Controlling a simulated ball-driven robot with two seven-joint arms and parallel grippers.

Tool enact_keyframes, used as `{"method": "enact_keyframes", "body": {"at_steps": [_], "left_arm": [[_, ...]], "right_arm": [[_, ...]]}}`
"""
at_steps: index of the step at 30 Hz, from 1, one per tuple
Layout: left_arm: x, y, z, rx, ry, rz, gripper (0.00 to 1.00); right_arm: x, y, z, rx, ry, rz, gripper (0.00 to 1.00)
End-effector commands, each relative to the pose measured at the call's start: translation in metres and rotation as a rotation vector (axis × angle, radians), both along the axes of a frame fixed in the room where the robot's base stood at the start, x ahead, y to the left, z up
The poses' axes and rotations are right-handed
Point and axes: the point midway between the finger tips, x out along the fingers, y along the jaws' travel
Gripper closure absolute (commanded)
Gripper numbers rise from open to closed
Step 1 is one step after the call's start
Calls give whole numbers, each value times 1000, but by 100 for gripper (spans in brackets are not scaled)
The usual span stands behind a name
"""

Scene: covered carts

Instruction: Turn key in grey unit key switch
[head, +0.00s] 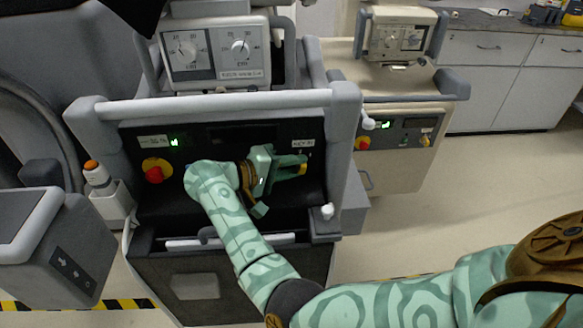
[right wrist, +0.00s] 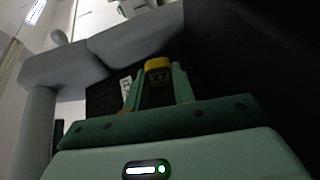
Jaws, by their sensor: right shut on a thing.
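The grey unit (head: 345,130) stands in front of me with a dark front panel. Its key switch sits at the right of the panel, under a small white label (head: 303,143); my gripper hides most of it in the head view. My right gripper (head: 303,164) reaches the panel there. In the right wrist view a yellow key head (right wrist: 158,64) sits between the two green fingers of the right gripper (right wrist: 158,84), which are shut on it. The key's shaft and slot are hidden. My left gripper is not in view.
A red button on a yellow plate (head: 156,171) and a lit green display (head: 174,142) are left on the panel. A grey handle bar (head: 215,102) runs above it. A beige unit (head: 395,170) stands to the right. Open floor lies right of that.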

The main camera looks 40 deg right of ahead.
Motion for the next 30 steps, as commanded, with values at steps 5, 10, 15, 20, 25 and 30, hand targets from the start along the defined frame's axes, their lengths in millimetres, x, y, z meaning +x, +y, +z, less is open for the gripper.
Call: {"method": "enact_keyframes", "body": {"at_steps": [5, 10, 15, 20, 25, 30], "left_arm": [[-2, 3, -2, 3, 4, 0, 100], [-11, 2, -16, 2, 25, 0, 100], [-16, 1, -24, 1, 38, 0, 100], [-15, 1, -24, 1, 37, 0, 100], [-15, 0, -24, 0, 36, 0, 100], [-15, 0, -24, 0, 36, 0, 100]], "right_arm": [[0, 0, -3, -5, 9, 0, 98], [0, 0, -11, -93, 65, 0, 98], [0, 0, -10, -175, 113, 1, 98], [0, 0, -6, -190, 122, 1, 98], [0, 1, -6, -189, 121, 0, 61], [0, 0, -5, -190, 120, 0, 49]]}}
